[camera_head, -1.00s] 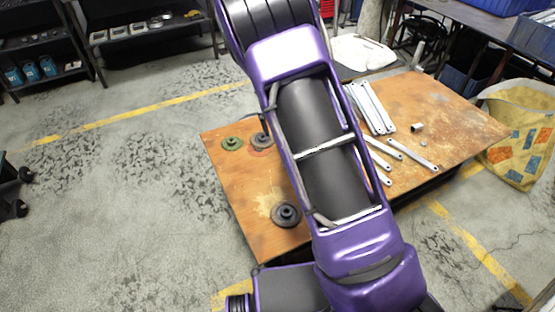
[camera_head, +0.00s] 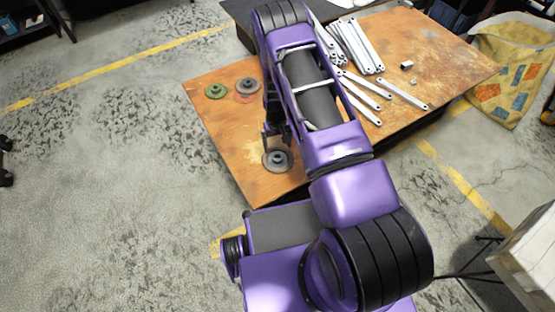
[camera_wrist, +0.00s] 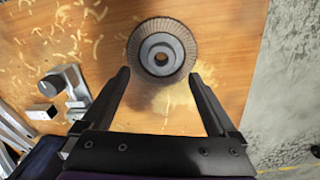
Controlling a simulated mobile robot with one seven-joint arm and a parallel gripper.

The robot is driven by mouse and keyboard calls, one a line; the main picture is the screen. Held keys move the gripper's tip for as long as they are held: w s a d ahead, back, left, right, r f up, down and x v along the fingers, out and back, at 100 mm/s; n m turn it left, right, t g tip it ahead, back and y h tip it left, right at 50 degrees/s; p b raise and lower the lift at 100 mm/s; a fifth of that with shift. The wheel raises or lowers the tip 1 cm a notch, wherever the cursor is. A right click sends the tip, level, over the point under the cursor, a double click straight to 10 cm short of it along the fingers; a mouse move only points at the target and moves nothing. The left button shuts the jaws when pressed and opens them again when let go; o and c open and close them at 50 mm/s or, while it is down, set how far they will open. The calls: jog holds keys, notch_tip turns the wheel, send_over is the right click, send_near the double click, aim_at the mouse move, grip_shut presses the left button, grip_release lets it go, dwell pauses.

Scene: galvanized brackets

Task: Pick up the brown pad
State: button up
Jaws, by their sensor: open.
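A round brown-grey pad (camera_wrist: 162,52) with a ribbed rim and a raised dark hub with a centre hole lies flat on the wooden table. In the head view, it appears to be the dark disc (camera_head: 278,160) near the table's front left edge. My gripper (camera_wrist: 160,74) is open and empty above the table, its two fingers spread to either side of the pad's near edge. I cannot tell its height above the pad. In the head view, the gripper (camera_head: 274,132) is dark and partly hidden by my arm, just behind the pad.
A green disc (camera_head: 216,91) and a grey disc (camera_head: 247,84) lie farther back on the wooden table (camera_head: 225,135), with a reddish disc (camera_head: 246,98) partly under the grey one. Several metal strips (camera_head: 368,45) lie to the right.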

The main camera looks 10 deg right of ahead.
aim_at(277, 156)
notch_tip(277, 156, down, 6)
jog(key=shift+w+f+b, duration=0.1)
jog(key=shift+f+b, duration=0.15)
jog(key=shift+b, duration=0.1)
grip_shut()
notch_tip(277, 156, up, 10)
jog(key=p, duration=0.1)
dwell(0.8)
